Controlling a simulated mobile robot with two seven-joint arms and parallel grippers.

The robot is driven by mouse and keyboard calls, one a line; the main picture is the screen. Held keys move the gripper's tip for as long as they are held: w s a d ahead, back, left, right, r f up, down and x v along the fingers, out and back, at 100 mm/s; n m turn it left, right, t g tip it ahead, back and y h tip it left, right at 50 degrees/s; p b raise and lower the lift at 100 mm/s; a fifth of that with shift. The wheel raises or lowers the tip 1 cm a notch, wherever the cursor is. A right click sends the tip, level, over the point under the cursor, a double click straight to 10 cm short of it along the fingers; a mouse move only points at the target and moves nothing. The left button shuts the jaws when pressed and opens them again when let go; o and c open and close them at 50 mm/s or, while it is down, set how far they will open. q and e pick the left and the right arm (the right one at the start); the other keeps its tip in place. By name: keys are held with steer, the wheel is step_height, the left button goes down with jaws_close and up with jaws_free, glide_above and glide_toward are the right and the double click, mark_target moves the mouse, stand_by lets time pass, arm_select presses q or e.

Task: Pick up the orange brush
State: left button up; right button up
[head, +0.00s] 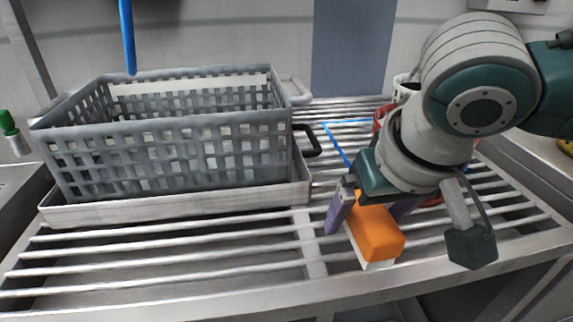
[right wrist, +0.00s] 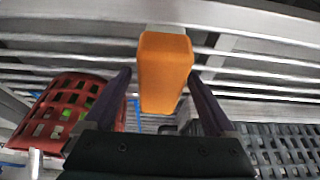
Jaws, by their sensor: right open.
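The orange brush (head: 377,236) lies on the slatted metal rack at the front right, its orange top up and a pale strip along its lower edge. My right gripper (head: 368,214) is over it, with one purple finger to the left of the brush and the other to its right. In the right wrist view the brush (right wrist: 164,72) stands between the two open fingers (right wrist: 162,98), with a gap on each side. Its far end in the head view is hidden under the gripper. My left gripper is not in view.
A grey perforated basket (head: 190,150) sits in a metal tray (head: 180,207) at the left. A red basket (right wrist: 62,110) with something green inside is close beside my right gripper. A blue tube hangs above the grey basket. The front left slats are bare.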

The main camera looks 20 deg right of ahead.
steer(key=shift+f+p, duration=0.2)
steer(key=shift+p, duration=0.1)
jaws_close()
stand_by(0.8)
